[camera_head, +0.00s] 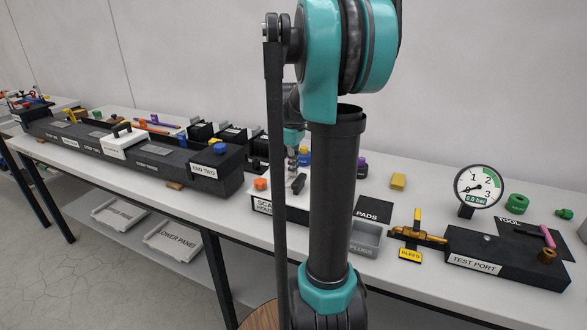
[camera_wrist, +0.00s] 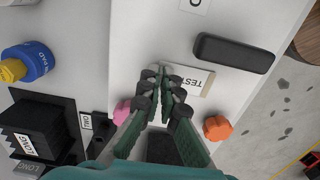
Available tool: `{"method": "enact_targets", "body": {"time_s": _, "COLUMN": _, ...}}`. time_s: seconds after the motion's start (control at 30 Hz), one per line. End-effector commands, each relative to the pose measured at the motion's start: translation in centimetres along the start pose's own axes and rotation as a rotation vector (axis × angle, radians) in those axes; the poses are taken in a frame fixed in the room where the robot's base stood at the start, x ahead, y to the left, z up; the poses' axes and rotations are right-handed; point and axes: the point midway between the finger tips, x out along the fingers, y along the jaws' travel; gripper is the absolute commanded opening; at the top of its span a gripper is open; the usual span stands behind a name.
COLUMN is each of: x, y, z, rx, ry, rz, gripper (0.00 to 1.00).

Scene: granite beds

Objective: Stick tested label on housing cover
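A white label with the letters "TEST" (camera_wrist: 197,80) and a tan edge shows in the wrist view, its left end hidden behind my fingertips. My gripper (camera_wrist: 160,78) has its fingertips almost together at that end. I cannot tell whether the label is pinched between them or lies beneath. In the head view my arm hides most of my gripper, of which a part shows (camera_head: 292,157) low over the bench. A block lettered "SCA… HOUS…" (camera_head: 264,205) stands at the bench's front edge, partly behind my arm. I cannot tell which thing is the housing cover.
A black bar (camera_wrist: 235,52), an orange knob (camera_wrist: 217,128) and a pink knob (camera_wrist: 122,111) lie close around my gripper. A long dark bed (camera_head: 130,160) fills the bench's left; a test port (camera_head: 510,262) stands right.

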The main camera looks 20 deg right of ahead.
Motion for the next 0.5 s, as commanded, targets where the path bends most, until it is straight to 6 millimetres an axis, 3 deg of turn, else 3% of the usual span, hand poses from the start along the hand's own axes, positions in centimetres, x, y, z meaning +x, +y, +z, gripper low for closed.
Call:
{"method": "enact_targets", "body": {"time_s": 0.43, "x": 0.04, "y": -0.03, "z": 0.02, "rx": 0.000, "ry": 0.000, "rz": 0.000, "gripper": 0.00}}
{"method": "enact_targets", "body": {"time_s": 0.5, "x": 0.04, "y": -0.04, "z": 0.02, "rx": 0.000, "ry": 0.000, "rz": 0.000, "gripper": 0.11}}
